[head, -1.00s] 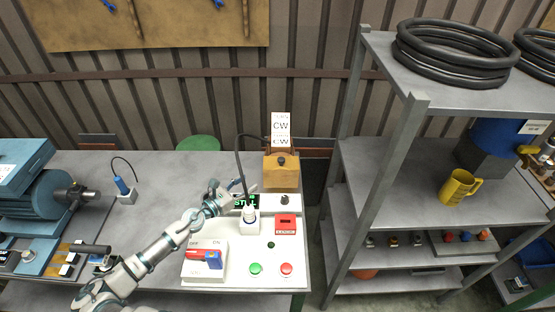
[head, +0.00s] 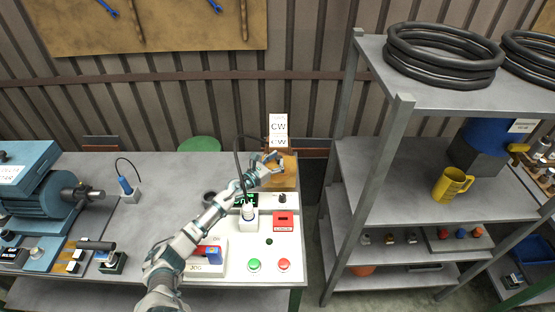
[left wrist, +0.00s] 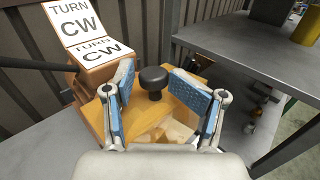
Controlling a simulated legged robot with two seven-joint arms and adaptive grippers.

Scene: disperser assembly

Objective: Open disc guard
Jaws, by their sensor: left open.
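The disc guard appears to be the orange-brown box (head: 287,178) at the back right of the bench. It also shows in the left wrist view (left wrist: 185,112), with a black round knob (left wrist: 153,78) on it. A white "TURN CW" sign (head: 278,126) stands behind it. My left gripper (head: 274,160) is at the box, partly covering its left side and the knob in the head view. In the left wrist view, its blue-padded fingers (left wrist: 151,72) are spread wide, with the knob showing between them. I cannot tell whether they touch it. My right gripper is not in view.
A red box (head: 283,221), a green button (head: 254,265) and a red button (head: 284,265) are on the panel in front. A grey shelf (head: 420,180) stands to the right.

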